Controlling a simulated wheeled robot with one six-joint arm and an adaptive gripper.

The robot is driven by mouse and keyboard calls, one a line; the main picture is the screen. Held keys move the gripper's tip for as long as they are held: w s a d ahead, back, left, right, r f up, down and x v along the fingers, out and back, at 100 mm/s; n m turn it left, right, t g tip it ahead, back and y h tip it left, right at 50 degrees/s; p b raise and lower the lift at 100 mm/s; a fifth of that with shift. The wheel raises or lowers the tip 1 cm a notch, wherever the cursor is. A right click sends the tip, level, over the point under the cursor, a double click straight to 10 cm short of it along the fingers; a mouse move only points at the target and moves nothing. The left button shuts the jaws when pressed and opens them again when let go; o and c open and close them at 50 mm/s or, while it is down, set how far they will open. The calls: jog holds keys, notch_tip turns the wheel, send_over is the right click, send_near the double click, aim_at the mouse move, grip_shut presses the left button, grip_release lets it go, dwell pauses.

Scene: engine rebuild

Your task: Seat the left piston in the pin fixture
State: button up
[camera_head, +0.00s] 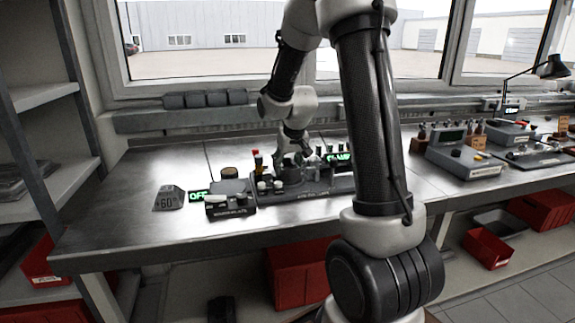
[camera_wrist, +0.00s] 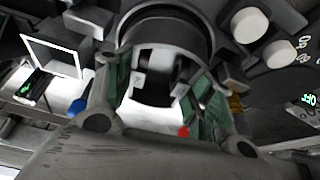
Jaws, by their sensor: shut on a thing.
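My gripper (camera_wrist: 157,105) is low over the middle of the bench, and it also shows small in the head view (camera_head: 294,157). Its two green-padded fingers are shut on a pale metal piece (camera_wrist: 148,112), which looks like the piston. A dark round collar (camera_wrist: 165,20) lies just beyond the held piece in the wrist view. It seems part of the black fixture unit (camera_head: 312,187) on the bench. I cannot tell whether the piece touches or sits in it. The fingers and arm hide much of the contact.
White knobs (camera_wrist: 248,22) stand close by the gripper. A small black box (camera_head: 230,207), a sloped block (camera_head: 169,198) and a lit OFF display (camera_head: 198,196) lie left of the fixture. More instruments (camera_head: 465,155) stand to the right. The bench's left end is clear.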

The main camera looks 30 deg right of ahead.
jog(key=o, duration=1.4)
jog(key=o, duration=0.4)
jog(key=shift+r, duration=0.1)
jog(key=shift+r, duration=3.05)
